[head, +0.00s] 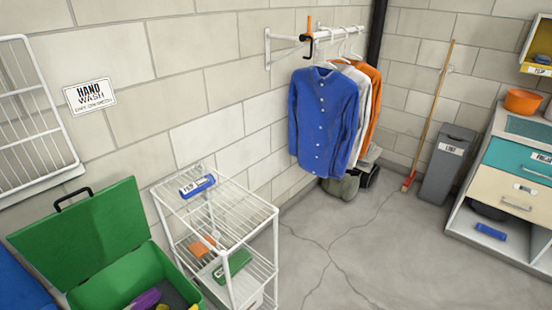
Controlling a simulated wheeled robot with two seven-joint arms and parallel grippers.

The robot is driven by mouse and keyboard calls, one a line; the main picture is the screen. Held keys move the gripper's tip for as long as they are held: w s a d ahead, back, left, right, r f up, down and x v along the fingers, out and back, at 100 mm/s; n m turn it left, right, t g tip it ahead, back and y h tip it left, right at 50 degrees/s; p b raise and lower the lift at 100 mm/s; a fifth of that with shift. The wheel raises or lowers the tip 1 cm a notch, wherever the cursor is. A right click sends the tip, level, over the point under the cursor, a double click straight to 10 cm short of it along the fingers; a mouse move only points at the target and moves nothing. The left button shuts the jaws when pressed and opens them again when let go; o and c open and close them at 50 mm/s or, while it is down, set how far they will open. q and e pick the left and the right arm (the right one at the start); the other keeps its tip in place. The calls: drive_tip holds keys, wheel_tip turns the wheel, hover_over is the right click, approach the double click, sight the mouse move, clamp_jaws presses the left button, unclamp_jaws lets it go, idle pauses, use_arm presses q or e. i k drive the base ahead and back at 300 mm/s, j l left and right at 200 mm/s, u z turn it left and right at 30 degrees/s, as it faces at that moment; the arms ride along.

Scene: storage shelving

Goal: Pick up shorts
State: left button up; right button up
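I see nothing that is clearly shorts. A blue shirt (321,120) hangs at the front of a white wall rail (345,35), with a white garment (361,100) and an orange garment (373,85) behind it. An olive-grey item (349,186) is on the floor below them, partly hidden; I cannot tell what it is. A purple item (143,302) lies in an open green box (133,272) at the lower left, cut off by the picture's edge. Neither of my grippers is in view.
A white wire shelf (232,207) stands beside the green box, holding a blue-and-white package (197,186) and a green item (232,265). A grey bin (448,165), a broom (432,105) and a drawer unit (510,195) stand at the right. The cracked floor between is clear.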

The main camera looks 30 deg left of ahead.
sight(192, 189)
drive_tip(key=i+z, duration=0.25)
drive_tip(key=i, duration=1.1)
drive_tip(key=i+u, duration=0.3)
drive_tip(key=u, duration=0.2)
drive_tip(key=i+l+u, duration=0.1)
drive_tip(key=i+u, duration=0.25)
drive_tip(key=u, duration=0.15)
drive_tip(key=i+l+u, duration=0.2)
drive_tip(key=u, duration=0.25)
drive_tip(key=i+u, duration=0.15)
drive_tip(key=u, duration=0.25)
drive_tip(key=i+u, duration=0.15)
drive_tip(key=u, duration=0.3)
drive_tip(key=i+l+u, duration=0.15)
drive_tip(key=u, duration=0.25)
drive_tip(key=i+l+u, duration=0.1)
drive_tip(key=u, duration=0.35)
drive_tip(key=i+l+u, duration=0.1)
drive_tip(key=u, duration=0.3)
drive_tip(key=l+u, duration=0.3)
drive_tip(key=u, duration=0.15)
drive_tip(key=i, duration=0.05)
